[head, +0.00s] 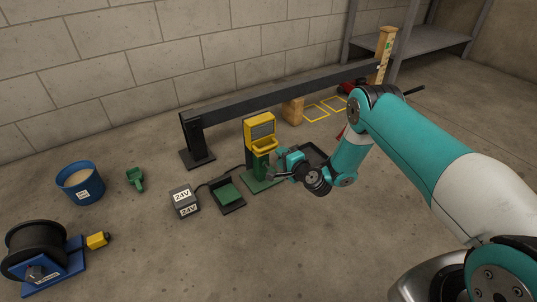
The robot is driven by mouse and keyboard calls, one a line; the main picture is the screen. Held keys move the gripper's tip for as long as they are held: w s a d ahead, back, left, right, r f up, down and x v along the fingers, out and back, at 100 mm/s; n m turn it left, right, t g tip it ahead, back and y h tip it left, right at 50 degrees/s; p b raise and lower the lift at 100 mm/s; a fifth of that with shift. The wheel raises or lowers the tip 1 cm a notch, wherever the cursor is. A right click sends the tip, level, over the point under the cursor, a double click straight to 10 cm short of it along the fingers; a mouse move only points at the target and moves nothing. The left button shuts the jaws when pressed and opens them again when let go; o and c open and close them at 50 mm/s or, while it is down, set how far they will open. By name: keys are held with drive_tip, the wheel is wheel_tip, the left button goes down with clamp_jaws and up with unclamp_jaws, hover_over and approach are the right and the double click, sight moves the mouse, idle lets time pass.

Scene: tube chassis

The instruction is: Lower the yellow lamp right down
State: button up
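The yellow lamp (261,133) has a grey panel face and stands upright on a short green post. The post rises from a flat green base (262,184) on the floor. The lamp head is up at the top of the post, with a yellow lip at its lower front. My gripper (271,175) is low, just to the right of and in front of the post, below the lamp head. I cannot tell if it touches the post. Its fingers are too small and partly hidden to show whether they are open or shut.
A long dark beam (270,98) on a stand runs behind the lamp, with a wooden block (292,111) under it. The front floor is clear.

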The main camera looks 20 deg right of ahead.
sight(269, 148)
drive_tip(key=shift+b+x, duration=2.15)
drive_tip(key=shift+x, duration=2.25)
